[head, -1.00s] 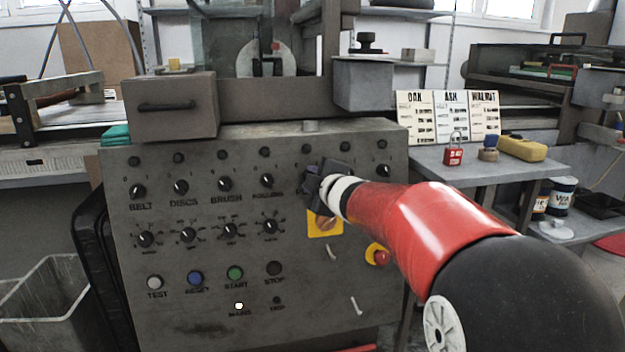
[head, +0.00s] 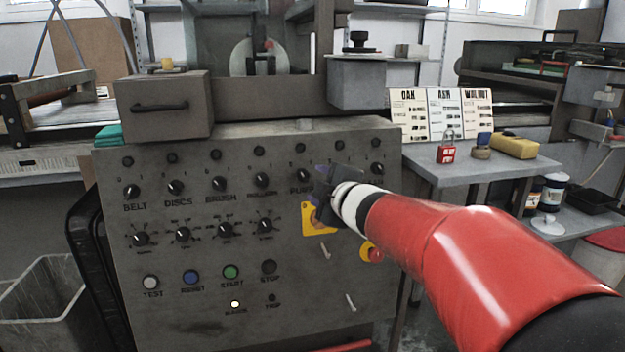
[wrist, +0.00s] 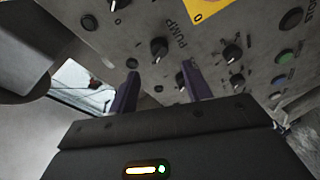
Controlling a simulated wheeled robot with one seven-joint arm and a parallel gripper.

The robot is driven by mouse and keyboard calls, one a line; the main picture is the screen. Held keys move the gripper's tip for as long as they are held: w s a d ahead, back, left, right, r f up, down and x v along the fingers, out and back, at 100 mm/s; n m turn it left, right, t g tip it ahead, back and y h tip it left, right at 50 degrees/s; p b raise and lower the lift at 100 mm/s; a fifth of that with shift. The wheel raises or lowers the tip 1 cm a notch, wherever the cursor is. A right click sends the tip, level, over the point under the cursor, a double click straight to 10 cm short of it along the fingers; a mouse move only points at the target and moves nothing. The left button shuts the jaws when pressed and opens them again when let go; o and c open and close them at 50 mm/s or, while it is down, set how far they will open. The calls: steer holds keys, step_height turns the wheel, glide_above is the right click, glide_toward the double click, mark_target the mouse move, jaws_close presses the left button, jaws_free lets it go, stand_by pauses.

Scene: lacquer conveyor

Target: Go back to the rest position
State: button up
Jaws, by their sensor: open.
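My gripper (head: 330,188) is in front of the upper right part of the grey control panel (head: 200,325), near the pump knob (head: 302,175). In the wrist view its two fingers (wrist: 158,92) are apart with nothing between them. The pump knob also shows in the wrist view (wrist: 159,47), beyond the fingertips and apart from them. My red arm hides part of the panel's right side, and the gripper covers part of the yellow plate (head: 318,228).
A side table (head: 470,168) at right holds a red padlock (head: 447,154), a yellow case (head: 514,146) and wood cards (head: 438,114). A drawer box (head: 165,107) juts out above the panel. A grey bin (head: 45,300) stands at lower left.

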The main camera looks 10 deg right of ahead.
steer(key=shift+s, duration=0.35)
steer(key=shift+d, duration=0.1)
steer(key=s+d+f+m+g+h+p, duration=0.1)
steer(key=s+f+m+g+h, duration=0.25)
steer(key=s+m, duration=0.5)
steer(key=s+d+f+m+g+h+p, duration=0.1)
steer(key=s+d+f+m+g+h, duration=0.25)
steer(key=s, duration=0.75)
steer(key=s+a+f+m+g+y, duration=0.3)
steer(key=s+a+f, duration=0.3)
steer(key=s, duration=0.4)
steer(key=shift+s+a+m+y, duration=0.2)
steer(key=shift+m+y, duration=0.1)
steer(key=shift+m, duration=0.1)
steer(key=shift+c, duration=0.3)
